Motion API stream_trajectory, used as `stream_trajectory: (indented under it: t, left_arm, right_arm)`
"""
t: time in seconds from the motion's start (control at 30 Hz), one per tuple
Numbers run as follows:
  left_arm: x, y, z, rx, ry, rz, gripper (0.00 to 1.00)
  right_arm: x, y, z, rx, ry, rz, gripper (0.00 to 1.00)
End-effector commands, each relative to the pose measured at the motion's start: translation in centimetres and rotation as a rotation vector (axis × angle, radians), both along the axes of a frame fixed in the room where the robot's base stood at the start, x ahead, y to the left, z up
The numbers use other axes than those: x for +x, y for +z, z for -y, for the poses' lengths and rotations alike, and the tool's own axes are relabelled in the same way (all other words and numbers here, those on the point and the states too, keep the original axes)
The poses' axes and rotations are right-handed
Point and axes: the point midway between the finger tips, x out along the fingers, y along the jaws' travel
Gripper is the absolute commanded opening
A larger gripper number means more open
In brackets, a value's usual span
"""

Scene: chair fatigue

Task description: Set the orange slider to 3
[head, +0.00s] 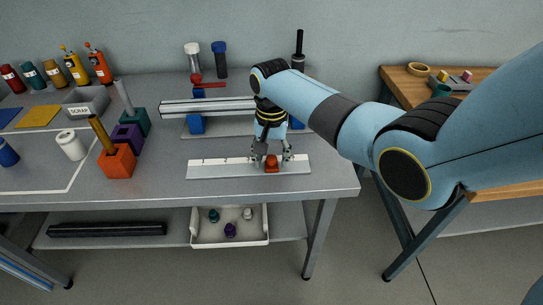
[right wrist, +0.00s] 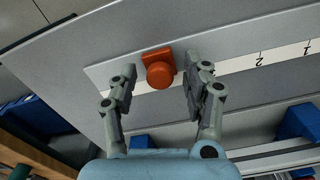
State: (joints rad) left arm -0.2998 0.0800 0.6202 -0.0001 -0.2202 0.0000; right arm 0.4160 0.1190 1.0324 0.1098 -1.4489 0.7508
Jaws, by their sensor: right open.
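The orange slider (head: 271,163) sits on a pale grey scale bar (head: 215,171) that lies near the front edge of the table, towards the bar's right part in the head view. In the right wrist view the orange slider (right wrist: 159,70) has a round knob on a square base, and the marks 2 and 1 show on the white strip (right wrist: 285,55) to its right. My right gripper (head: 272,158) points down over the bar. In the right wrist view its fingers (right wrist: 160,82) are open, one on each side of the slider, with gaps visible. My left gripper is not in view.
A silver rail (head: 205,107) on blue blocks stands behind the bar. An orange block (head: 117,162), a purple block (head: 128,138) and a teal block (head: 134,122) stand left. A white tray (head: 229,241) sits below the table. A grey scrap bin (head: 86,103) stands further left.

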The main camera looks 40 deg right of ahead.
Motion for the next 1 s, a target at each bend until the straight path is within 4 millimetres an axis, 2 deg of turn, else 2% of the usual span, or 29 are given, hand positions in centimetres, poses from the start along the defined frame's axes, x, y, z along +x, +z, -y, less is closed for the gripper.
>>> stream_trajectory:
  t: [0.1,0.4,0.5,0.8,1.0]
  left_arm:
    - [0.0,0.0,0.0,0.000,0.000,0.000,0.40]
    - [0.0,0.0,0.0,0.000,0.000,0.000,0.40]
    - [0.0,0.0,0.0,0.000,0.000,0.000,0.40]
    - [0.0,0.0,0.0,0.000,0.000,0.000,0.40]
    - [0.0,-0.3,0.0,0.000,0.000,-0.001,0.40]
  right_arm:
    - [0.0,0.0,0.0,0.000,0.000,0.000,0.49]
    - [0.0,0.0,0.0,0.000,0.000,0.000,0.10]
    - [0.0,0.0,0.0,0.000,0.000,0.000,0.00]
    - [0.1,0.0,-0.2,0.001,0.000,0.000,0.00]
    - [2.0,0.0,-3.2,0.004,0.001,0.001,0.00]
